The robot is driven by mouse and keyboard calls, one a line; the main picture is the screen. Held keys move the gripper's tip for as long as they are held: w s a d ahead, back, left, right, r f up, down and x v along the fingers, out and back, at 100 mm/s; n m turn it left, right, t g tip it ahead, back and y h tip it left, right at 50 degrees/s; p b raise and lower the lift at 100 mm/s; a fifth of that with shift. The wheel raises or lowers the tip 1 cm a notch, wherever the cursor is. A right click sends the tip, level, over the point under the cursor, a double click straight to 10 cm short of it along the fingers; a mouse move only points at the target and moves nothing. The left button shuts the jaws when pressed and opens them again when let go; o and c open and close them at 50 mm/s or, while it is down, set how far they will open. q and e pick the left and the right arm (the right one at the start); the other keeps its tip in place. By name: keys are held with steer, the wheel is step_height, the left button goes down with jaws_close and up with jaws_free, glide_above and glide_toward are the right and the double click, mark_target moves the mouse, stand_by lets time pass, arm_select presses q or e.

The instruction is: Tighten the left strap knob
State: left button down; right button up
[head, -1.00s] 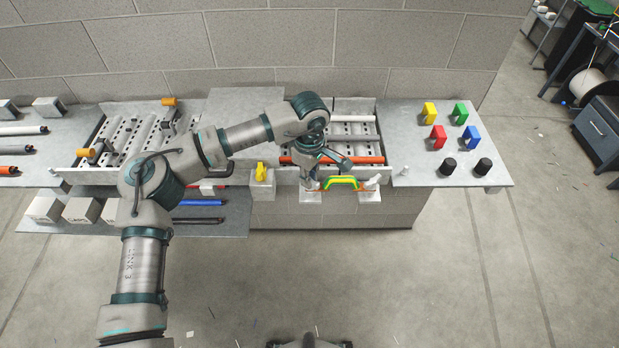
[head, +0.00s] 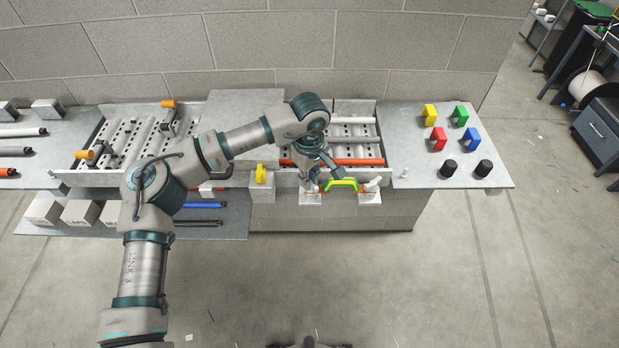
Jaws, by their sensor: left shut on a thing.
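My left gripper (head: 313,184) reaches down over the left white block (head: 310,199) at the front of the bench. It is shut on the left strap knob, which is mostly hidden behind the fingers. A green and yellow arched handle (head: 343,184) lies between the left block and the right block (head: 370,198), with a thin orange strap by it. The right strap knob (head: 373,184), white, stands uncovered on the right block. My right gripper is not in view.
Behind the gripper is a metal tray (head: 368,108) with an orange-red roller (head: 358,162). A yellow part (head: 261,174) stands on a block to the left. Coloured blocks and black cylinders (head: 447,167) stand on the right.

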arm_select(q)
steer(key=c, duration=1.2)
jaws_free()
steer(key=shift+w+r, duration=0.1)
steer(key=shift+w, duration=0.05)
step_height(320, 180, up, 12)
steer(key=shift+w+d+f, duration=0.1)
